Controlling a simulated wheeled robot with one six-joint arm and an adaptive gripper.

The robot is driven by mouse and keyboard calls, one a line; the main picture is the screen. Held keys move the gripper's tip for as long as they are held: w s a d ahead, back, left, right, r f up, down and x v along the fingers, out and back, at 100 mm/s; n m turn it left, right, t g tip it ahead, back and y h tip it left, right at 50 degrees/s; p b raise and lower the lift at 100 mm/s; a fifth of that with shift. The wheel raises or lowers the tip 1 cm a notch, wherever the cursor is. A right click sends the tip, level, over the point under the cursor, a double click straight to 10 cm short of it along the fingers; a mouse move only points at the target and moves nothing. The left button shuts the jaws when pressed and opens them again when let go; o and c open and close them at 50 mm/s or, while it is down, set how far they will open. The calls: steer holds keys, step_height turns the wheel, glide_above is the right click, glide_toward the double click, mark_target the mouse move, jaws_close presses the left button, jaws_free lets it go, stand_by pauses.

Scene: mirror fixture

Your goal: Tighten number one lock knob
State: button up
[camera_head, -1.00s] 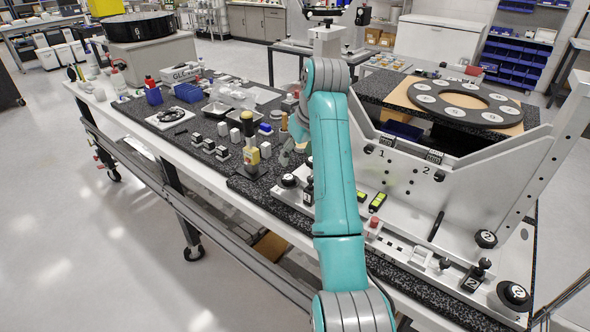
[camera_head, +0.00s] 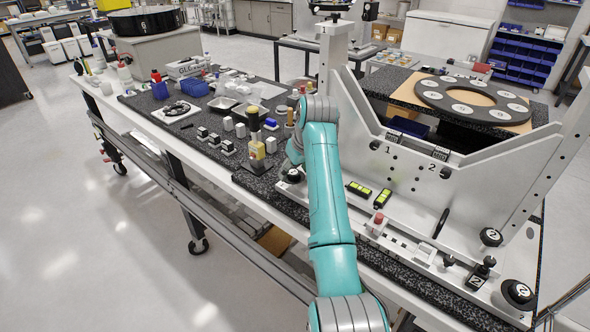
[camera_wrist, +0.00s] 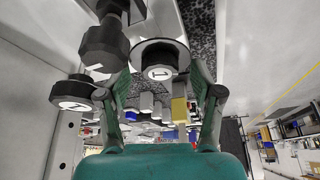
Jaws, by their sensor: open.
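In the wrist view, a round black knob with a white face marked 1 (camera_wrist: 160,73) lies between the fingertips of my gripper (camera_wrist: 159,80). The fingers are spread on either side of it; contact cannot be told. A second black knob with a white label (camera_wrist: 73,97) is outside the left finger, its number hard to read. A dark faceted knob (camera_wrist: 104,44) stands above the left finger. In the head view, a black knob with a white top (camera_head: 293,175) sits at the left end of the fixture base; my arm largely hides the gripper beside it.
The grey mirror fixture (camera_head: 450,215) rises right of my arm. Number two knobs (camera_head: 518,292) (camera_head: 491,238) are at its right end. Yellow-green levels (camera_head: 382,198) lie on its base. A yellow-and-black tool (camera_head: 256,145) and small blocks crowd the table at left.

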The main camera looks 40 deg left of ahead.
steer(key=c, duration=1.1)
steer(key=shift+c, duration=0.2)
